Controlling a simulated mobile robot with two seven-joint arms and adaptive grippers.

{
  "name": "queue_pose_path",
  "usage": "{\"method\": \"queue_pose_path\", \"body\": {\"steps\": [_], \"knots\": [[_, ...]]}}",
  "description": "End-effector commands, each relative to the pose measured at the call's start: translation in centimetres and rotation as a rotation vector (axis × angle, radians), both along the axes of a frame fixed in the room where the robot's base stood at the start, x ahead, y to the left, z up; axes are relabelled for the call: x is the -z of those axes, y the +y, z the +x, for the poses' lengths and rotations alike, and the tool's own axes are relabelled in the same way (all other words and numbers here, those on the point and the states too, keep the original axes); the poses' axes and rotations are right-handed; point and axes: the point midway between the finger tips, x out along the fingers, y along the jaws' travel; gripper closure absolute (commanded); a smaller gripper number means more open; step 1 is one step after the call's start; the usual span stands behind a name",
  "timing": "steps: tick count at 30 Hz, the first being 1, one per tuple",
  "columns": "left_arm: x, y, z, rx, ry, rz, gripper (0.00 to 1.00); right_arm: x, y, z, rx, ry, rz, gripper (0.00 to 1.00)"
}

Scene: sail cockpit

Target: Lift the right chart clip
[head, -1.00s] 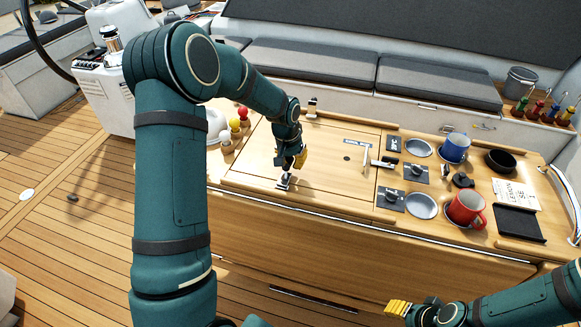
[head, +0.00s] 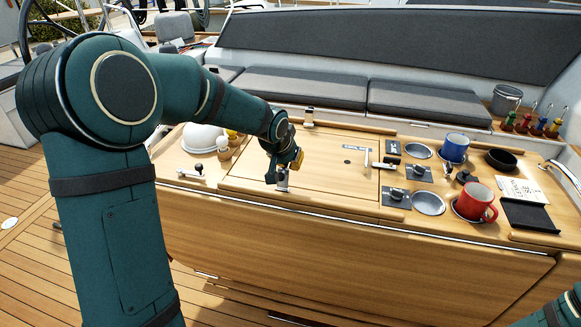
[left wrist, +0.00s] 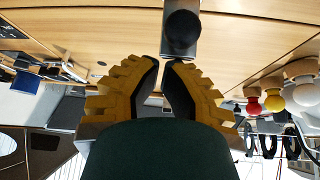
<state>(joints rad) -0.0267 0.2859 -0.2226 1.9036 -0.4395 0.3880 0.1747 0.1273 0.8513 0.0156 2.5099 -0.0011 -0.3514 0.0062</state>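My left gripper (head: 284,170) is low over the front edge of the wooden table panel, right at a small metal clip (head: 283,184). In the left wrist view its yellow fingers (left wrist: 160,62) have their dark tips nearly together, with nothing visible between them. A dark round knob on a metal plate (left wrist: 182,34) lies just beyond the tips; contact cannot be told. Other clip-like fittings are a lever with a dark knob (head: 196,170) at the left, one at the panel's back edge (head: 309,117) and a pale handle (head: 368,161) at the right. My right gripper is out of view.
A blue mug (head: 455,146) and a red mug (head: 474,203) stand at the right, by a black bowl (head: 501,160) and a black tray (head: 528,214). A white dome (head: 201,138) and knobbed pegs (head: 224,146) are at the left. The panel's middle is clear.

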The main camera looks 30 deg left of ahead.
Motion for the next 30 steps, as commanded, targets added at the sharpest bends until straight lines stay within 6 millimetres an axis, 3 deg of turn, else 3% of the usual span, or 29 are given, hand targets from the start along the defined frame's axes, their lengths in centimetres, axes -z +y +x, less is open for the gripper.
{"method": "queue_pose_path", "body": {"steps": [30], "knots": [[0.5, -1.3, -5.2, 0.000, -0.001, 0.000, 1.00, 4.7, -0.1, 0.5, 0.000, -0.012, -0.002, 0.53]]}}
